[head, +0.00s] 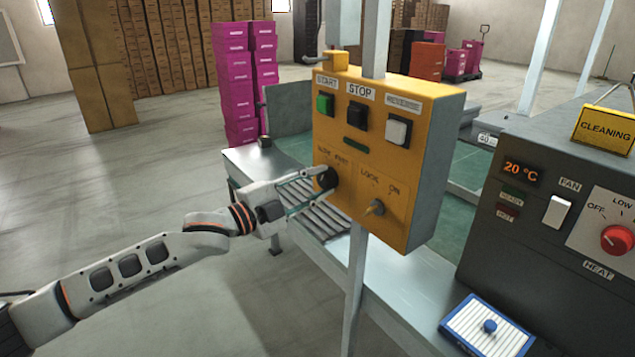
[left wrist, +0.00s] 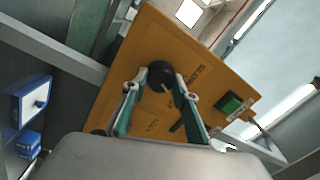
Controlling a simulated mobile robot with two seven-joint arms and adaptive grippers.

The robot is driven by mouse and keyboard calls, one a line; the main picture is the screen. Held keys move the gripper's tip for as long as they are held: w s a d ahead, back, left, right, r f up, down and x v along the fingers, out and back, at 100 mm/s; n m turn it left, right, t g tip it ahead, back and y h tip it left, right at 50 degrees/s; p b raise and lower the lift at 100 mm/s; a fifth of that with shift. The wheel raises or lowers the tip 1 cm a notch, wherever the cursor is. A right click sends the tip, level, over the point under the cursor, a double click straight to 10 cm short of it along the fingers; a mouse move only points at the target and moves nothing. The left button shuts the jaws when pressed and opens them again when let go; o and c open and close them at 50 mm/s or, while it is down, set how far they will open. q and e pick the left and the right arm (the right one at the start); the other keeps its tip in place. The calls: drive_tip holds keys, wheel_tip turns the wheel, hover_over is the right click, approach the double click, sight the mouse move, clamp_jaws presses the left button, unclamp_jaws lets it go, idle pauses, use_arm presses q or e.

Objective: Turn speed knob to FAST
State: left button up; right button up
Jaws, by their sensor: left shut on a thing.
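The black speed knob (head: 327,178) is on the lower left of the yellow control box (head: 428,150), under the small labels SLOW and FAST. My left gripper (head: 317,179) reaches it from the left and is shut on it. In the left wrist view the knob (left wrist: 160,74) sits between the two fingertips (left wrist: 161,80) of the gripper. A pale mark shows on the knob there, but I cannot tell which label it points to. My right gripper is in neither view.
A grey heater cabinet (head: 540,235) stands at right. Open floor lies at left.

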use_arm(q)
drive_tip(key=shift+m, duration=1.1)
drive_tip(key=shift+f, duration=0.1)
drive_tip(key=o, duration=1.1)
drive_tip(key=v, duration=1.2)
